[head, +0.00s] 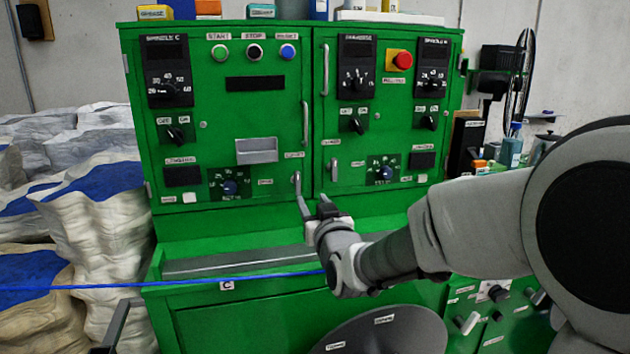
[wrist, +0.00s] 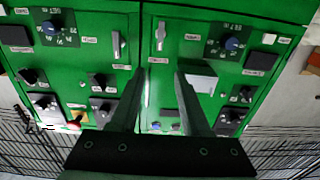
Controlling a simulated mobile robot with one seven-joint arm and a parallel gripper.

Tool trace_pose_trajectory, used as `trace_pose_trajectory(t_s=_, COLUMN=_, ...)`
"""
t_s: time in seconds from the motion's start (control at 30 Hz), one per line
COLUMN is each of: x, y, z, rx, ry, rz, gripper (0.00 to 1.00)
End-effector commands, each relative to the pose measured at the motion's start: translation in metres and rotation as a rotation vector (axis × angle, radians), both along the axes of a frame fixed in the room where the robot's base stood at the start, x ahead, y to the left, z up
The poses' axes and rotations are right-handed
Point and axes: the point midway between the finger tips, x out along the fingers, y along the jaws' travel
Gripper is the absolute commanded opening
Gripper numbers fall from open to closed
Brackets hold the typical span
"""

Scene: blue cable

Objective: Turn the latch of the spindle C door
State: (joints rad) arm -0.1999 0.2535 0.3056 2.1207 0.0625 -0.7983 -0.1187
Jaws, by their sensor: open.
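The spindle C door is the left green door (head: 222,135) of the cabinet, labelled SPINDLE C at its top left. Its small grey latch (head: 297,181) is near the door's lower right edge and looks upright. In the wrist view, which is upside down, this latch (wrist: 160,36) shows upright, beyond the fingertips and roughly in line with the gap between them. My gripper (head: 314,204) is open and empty, just below the latch in the head view. Its two fingers (wrist: 160,74) point at the cabinet. I cannot tell whether a finger touches the latch.
The right door has a similar latch (head: 333,170) close by. A vertical handle (head: 305,122) is above the spindle C latch. A grey ledge (head: 235,261) and a taut blue cable (head: 170,284) run below. Wrapped sacks (head: 100,190) stand at the left.

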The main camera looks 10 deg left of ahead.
Motion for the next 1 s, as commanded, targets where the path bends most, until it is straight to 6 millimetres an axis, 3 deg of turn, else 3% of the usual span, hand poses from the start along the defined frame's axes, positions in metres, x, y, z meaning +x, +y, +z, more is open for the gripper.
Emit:
trace_pose_trajectory(t_s=0.6, x=0.097, y=0.046, z=-0.001, rx=0.000, ry=0.002, rz=-0.001, gripper=0.46)
trace_pose_trajectory(t_s=1.0, x=0.129, y=0.062, z=-0.001, rx=-0.001, ry=0.002, rz=-0.001, gripper=0.46)
